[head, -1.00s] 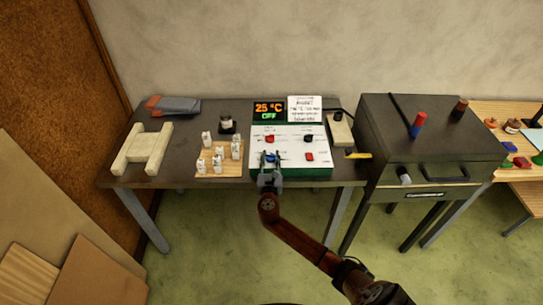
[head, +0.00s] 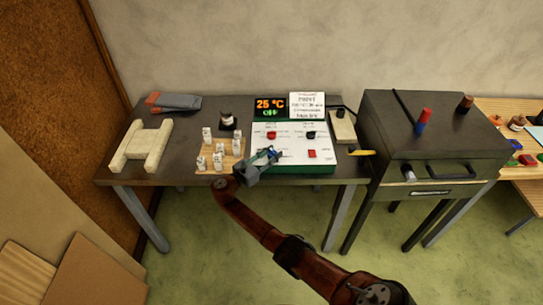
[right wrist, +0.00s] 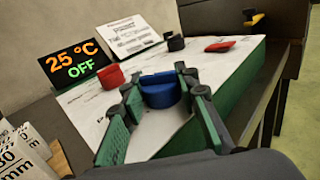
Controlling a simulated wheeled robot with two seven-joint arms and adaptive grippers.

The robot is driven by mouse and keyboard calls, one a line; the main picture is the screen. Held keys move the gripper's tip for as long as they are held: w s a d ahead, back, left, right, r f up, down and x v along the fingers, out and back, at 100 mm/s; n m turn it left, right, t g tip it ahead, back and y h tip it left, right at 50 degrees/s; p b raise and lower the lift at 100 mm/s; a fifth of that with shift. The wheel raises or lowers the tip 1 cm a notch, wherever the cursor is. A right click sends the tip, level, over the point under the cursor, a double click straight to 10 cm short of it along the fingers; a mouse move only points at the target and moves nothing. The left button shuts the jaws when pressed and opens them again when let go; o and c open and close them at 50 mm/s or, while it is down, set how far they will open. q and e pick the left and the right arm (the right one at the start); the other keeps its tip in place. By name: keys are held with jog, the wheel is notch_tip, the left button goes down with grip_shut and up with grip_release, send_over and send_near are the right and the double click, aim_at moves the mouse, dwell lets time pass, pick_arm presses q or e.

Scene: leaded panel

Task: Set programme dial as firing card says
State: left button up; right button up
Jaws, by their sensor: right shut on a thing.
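The control panel (head: 292,153) is a white-topped green box on the dark table. My right gripper (head: 272,155) is at its front left, shut on the blue knob (right wrist: 160,90), with a finger on each side of it. A red knob (head: 271,135), a black knob (head: 310,135) and a red switch (head: 312,154) are also on the panel. The firing card (head: 307,105) stands behind the panel; its print is too small to read surely. The display (head: 270,106) beside it reads 25 °C and OFF. My left gripper is not in view.
A board of several white labelled pieces (head: 219,150) is left of the panel. A pale H-shaped frame (head: 142,146) lies farther left. The dark kiln-like box (head: 435,130) stands to the right, with a yellow-tipped tool (head: 360,152) near the table edge.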

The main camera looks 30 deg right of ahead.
jog(key=shift+m+g, duration=0.3)
jog(key=o, duration=1.2)
jog(key=a, duration=0.4)
jog(key=s+a, duration=0.1)
jog(key=a, duration=0.3)
jog(key=s+a, duration=0.1)
jog(key=a, duration=0.2)
jog(key=shift+s+a, duration=0.15)
jog(key=shift+a, duration=0.25)
